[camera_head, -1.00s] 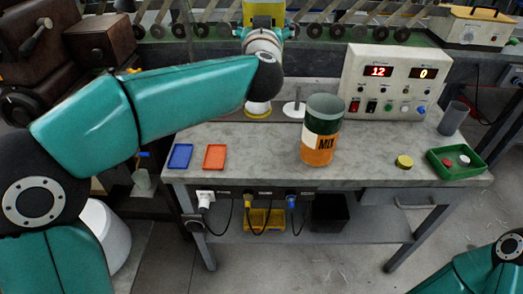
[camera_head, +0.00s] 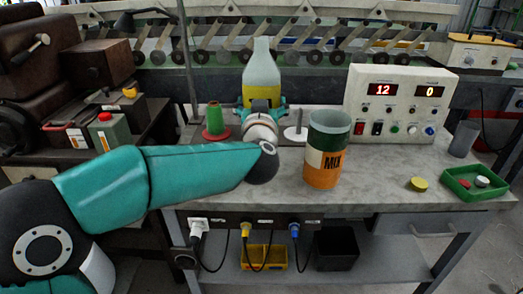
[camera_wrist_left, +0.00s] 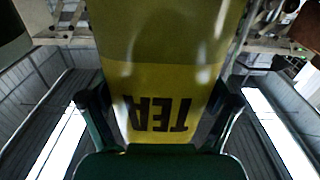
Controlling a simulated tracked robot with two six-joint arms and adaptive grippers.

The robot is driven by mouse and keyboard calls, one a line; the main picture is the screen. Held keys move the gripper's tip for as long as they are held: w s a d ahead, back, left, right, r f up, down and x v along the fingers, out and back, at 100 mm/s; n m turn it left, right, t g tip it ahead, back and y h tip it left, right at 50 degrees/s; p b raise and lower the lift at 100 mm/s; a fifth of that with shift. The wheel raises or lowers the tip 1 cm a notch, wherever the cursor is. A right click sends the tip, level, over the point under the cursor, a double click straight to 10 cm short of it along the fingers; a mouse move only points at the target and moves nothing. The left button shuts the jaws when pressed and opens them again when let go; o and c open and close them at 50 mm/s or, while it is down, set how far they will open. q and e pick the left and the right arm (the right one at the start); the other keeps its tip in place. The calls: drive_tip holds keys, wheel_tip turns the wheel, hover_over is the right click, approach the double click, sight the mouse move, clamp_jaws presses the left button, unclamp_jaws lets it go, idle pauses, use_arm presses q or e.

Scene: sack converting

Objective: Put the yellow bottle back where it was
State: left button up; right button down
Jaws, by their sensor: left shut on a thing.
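The yellow bottle (camera_head: 262,72) is upright at the back of the bench, with a pale neck and upper body and a yellow lower part. My left gripper (camera_head: 262,104) is shut around its lower part from the front. In the left wrist view the bottle (camera_wrist_left: 165,75) fills the middle, its TEA lettering upside down, between the fingers of my left gripper (camera_wrist_left: 160,112). The bottle's base is hidden behind the gripper, so I cannot tell whether it touches anything. My right gripper is out of view.
On the bench (camera_head: 370,180) are a MIX cup (camera_head: 326,160), a green spool (camera_head: 214,118) on a red base, a white spindle (camera_head: 296,132), a control box (camera_head: 402,104), a yellow cap (camera_head: 418,184), a green tray (camera_head: 463,192) and a grey cup (camera_head: 464,138).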

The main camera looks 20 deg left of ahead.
use_arm(q)
wheel_tip(320, 180, down, 10)
drive_tip(key=b, duration=0.2)
drive_tip(key=shift+b, duration=0.4)
drive_tip(key=o, duration=1)
drive_tip(key=v, duration=1.2)
drive_tip(key=shift+s+r, duration=0.1)
